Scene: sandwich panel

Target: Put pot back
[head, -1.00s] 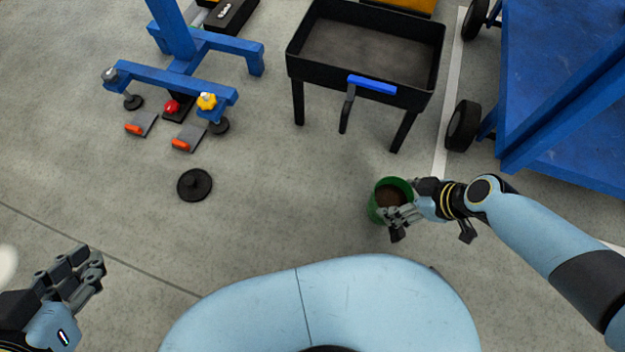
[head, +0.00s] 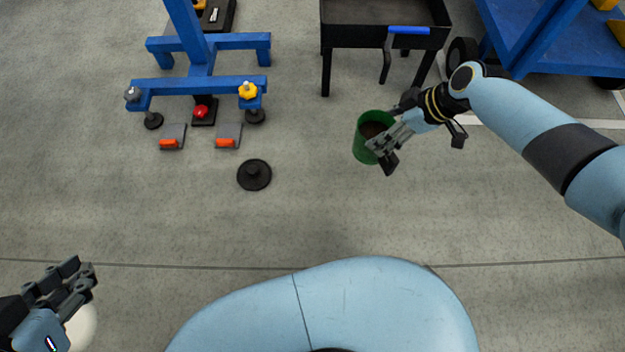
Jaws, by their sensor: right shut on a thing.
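A green pot (head: 365,150) with dark brown contents is at the right of centre in the head view. My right gripper (head: 385,150) is shut on the pot's right side, with its fingers over part of the rim and wall. The pot looks nearly upright; its height above the floor is hard to tell. My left gripper (head: 88,278) is at the lower left, away from everything, with its fingers apart and nothing between them.
A round black disc (head: 254,175) lies on the floor left of the pot. A blue stand (head: 205,88) with pedals is behind it. A blue platform (head: 540,55) is at upper right. The floor between is clear.

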